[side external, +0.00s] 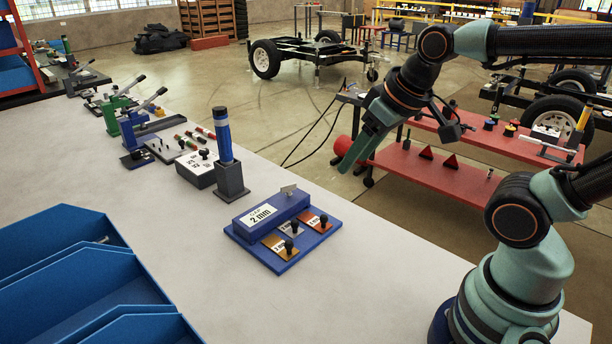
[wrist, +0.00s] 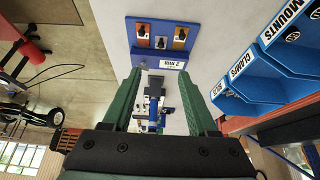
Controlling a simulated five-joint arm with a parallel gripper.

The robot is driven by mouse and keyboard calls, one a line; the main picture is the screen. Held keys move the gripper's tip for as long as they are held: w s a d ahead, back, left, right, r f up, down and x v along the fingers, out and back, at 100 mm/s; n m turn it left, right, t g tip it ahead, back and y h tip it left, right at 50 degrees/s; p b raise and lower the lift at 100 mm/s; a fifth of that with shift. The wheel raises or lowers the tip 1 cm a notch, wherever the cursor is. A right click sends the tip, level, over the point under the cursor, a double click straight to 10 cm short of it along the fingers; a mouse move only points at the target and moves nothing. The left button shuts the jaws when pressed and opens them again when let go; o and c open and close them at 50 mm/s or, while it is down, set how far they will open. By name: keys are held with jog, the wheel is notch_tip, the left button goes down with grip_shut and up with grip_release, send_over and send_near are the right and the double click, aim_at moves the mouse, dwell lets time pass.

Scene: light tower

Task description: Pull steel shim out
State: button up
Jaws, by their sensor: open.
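A blue fixture (side external: 240,238) lies on the bench and carries a block (side external: 285,207) labelled "GAP 2 mm". A grey shim with a black knob (side external: 292,228), which looks like the steel one, sits in the middle of its front row. It lies between an orange-brown shim (side external: 272,243) and a red shim (side external: 316,221). In the wrist view the grey shim (wrist: 161,45) is again the middle one. A small grey plate (side external: 289,188) stands on the block's top. My gripper (side external: 355,162) is open and empty, above and right of the fixture, touching nothing.
A dark blue post (side external: 228,165) and a white-topped box (side external: 202,170) stand behind the fixture. Clamps (side external: 128,125) are farther back. Blue bins (side external: 70,260) fill the front left. Bare bench lies around the fixture. A red cart (side external: 460,175) stands beyond the bench edge.

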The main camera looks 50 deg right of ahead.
jog(key=w, duration=0.1)
jog(key=m+g, duration=0.4)
jog(key=g, duration=0.2)
send_over(295, 221)
notch_tip(295, 221, down, 10)
notch_tip(295, 221, down, 12)
jog(key=shift+r, duration=0.25)
grip_shut()
dwell(1.1)
